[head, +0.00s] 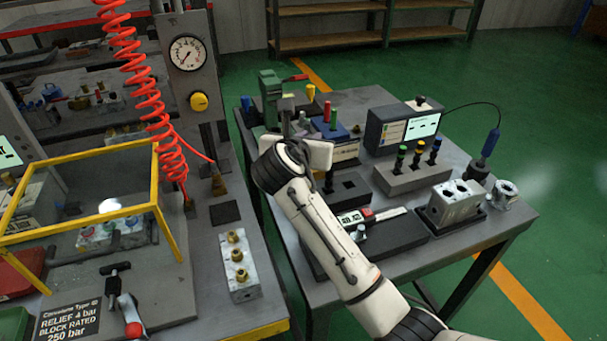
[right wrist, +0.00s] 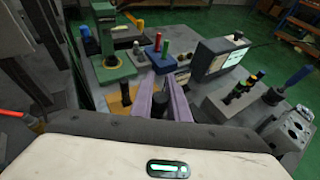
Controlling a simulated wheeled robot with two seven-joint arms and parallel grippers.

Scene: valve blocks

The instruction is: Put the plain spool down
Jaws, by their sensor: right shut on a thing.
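My right gripper (right wrist: 162,84) shows in the right wrist view with its two purple-tinted fingers reaching over the table. A dark, roughly cylindrical piece, seemingly the plain spool (right wrist: 160,104), shows between the fingers, which are shut on it. Its lower end and any contact with the table cannot be made out. In the head view the white hand and arm hide the fingers and the piece. Another dark upright piece (right wrist: 126,93) stands on an orange-yellow tray (right wrist: 120,110), left of the fingers. My left gripper is in neither view.
A blue block with red and green pegs (head: 334,131), a screen box (head: 405,125) and a grey stand with colored-topped pieces (head: 413,174) surround the hand. A metal valve block (head: 452,203) sits at the right. A green press (head: 268,95) stands behind.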

